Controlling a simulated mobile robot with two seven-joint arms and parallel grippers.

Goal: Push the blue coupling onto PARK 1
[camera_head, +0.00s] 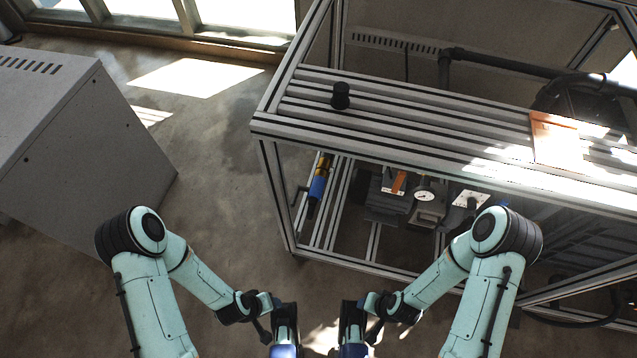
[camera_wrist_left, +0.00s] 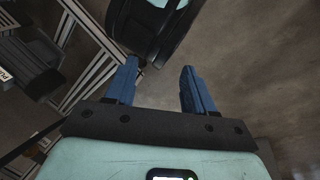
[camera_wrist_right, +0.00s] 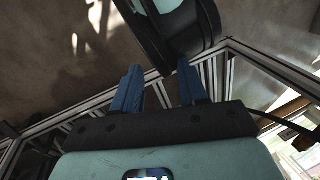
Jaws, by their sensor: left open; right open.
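No blue coupling on the bench top and no PARK 1 marking can be made out. A dark, upright, waisted cylinder (camera_head: 340,95) stands on the slotted bench top (camera_head: 400,118), left of its middle. A blue cylindrical part with an orange-yellow end (camera_head: 318,186) is below the top, inside the frame; I cannot tell whether it is the coupling. My left gripper (camera_head: 285,350) is open and empty, in front of the bench. Its blue fingers also show in the left wrist view (camera_wrist_left: 160,78). My right gripper (camera_head: 352,350) is open and empty beside it; its fingers show in the right wrist view (camera_wrist_right: 158,80).
An orange plate (camera_head: 556,142) lies on the bench top at right, partly in glare. A round gauge (camera_head: 424,195) and other fittings sit below. A dark pipe (camera_head: 510,62) runs behind. A grey cabinet (camera_head: 85,150) stands at left, with open floor (camera_head: 215,150) between.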

